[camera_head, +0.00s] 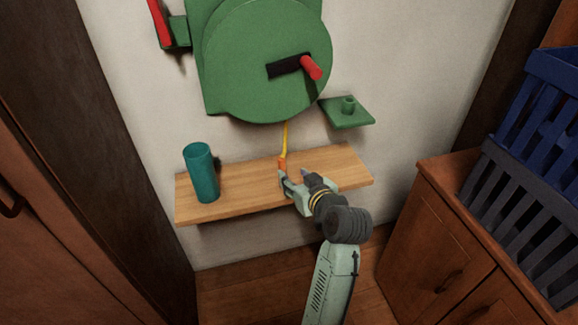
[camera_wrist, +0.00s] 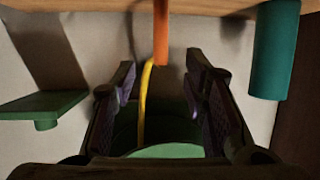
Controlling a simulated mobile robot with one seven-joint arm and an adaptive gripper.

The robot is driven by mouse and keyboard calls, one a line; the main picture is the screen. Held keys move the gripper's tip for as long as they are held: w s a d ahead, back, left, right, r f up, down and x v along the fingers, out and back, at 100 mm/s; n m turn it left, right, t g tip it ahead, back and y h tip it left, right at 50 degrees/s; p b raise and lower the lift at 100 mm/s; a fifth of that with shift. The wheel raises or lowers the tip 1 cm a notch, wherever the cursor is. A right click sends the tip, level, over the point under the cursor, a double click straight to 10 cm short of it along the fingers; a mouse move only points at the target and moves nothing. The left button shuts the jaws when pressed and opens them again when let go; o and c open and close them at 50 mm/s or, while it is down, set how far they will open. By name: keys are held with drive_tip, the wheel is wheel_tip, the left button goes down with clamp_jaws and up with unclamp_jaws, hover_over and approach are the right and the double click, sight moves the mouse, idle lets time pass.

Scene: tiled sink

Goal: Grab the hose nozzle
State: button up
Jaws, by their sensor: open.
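The orange hose nozzle (camera_head: 282,164) is at the wooden shelf, at the lower end of a yellow hose (camera_head: 286,135) that comes down from the green reel (camera_head: 262,60). My gripper (camera_head: 293,174) is open over the shelf, close to the nozzle. The wrist view looks upside down. There the nozzle (camera_wrist: 161,32) is at top centre, between the lines of my two open fingers (camera_wrist: 161,70) and around their tips. The yellow hose (camera_wrist: 146,95) runs down between the fingers. I cannot tell whether a finger touches the nozzle.
A teal cup (camera_head: 201,173) stands on the left of the wooden shelf (camera_head: 240,197). A small green bracket (camera_head: 347,112) sticks out of the wall at right. The reel has a red crank handle (camera_head: 311,68). Blue and grey crates (camera_head: 520,200) stand on a cabinet (camera_head: 440,235) at right.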

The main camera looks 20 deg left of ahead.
sight(284, 170)
drive_tip(key=w+a+f, duration=0.2)
drive_tip(key=w, duration=0.1)
drive_tip(key=shift+f, duration=0.3)
drive_tip(key=shift+s+p+x, duration=0.25)
drive_tip(key=shift+p+x, duration=0.8)
drive_tip(key=shift+x, duration=2.1)
drive_tip(key=shift+a+f, duration=0.15)
drive_tip(key=shift+a, duration=0.05)
clamp_jaws()
